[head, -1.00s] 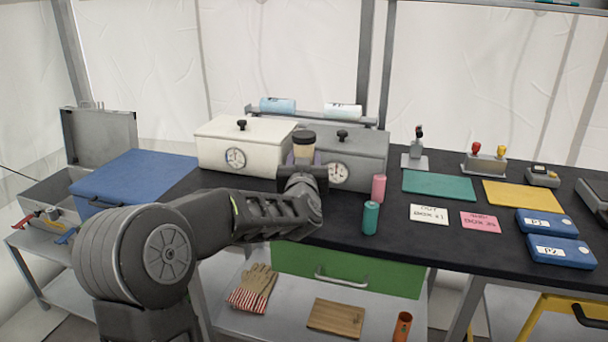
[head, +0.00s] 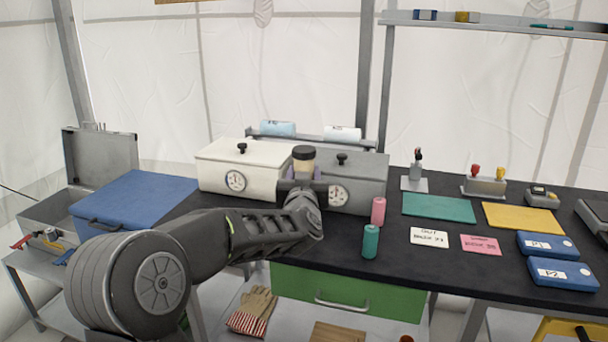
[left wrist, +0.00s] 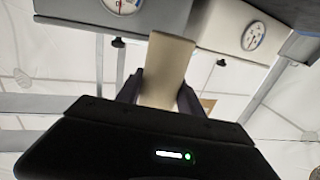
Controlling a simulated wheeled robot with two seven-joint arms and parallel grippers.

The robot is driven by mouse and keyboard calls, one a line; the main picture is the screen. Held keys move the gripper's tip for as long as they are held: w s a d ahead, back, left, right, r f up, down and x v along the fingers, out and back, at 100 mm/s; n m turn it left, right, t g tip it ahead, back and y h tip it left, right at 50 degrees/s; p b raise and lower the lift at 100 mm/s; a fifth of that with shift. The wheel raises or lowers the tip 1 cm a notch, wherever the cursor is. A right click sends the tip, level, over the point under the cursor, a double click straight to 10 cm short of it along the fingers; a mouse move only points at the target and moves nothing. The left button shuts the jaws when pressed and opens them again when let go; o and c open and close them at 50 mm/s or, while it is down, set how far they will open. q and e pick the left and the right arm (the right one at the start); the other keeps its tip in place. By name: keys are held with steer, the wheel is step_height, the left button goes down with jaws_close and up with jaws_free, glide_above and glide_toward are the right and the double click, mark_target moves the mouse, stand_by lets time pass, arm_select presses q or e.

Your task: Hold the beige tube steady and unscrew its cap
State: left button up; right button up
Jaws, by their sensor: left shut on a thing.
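The beige tube (head: 303,168) with a dark cap (head: 303,152) is upright above the black table, in front of the two gauge boxes. My left gripper (head: 301,180) is shut on the tube below the cap. In the left wrist view the beige tube (left wrist: 165,68) sits between the two dark fingers, and its cap does not show clearly there. My right gripper is not in view.
A white gauge box (head: 240,172) and a grey gauge box (head: 362,174) stand behind. A pink tube (head: 378,211) and a teal tube (head: 370,241) stand to the right. Two cards, green and yellow mats, and blue cases lie further right.

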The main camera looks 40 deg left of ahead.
arm_select(q)
jaws_close()
stand_by(0.5)
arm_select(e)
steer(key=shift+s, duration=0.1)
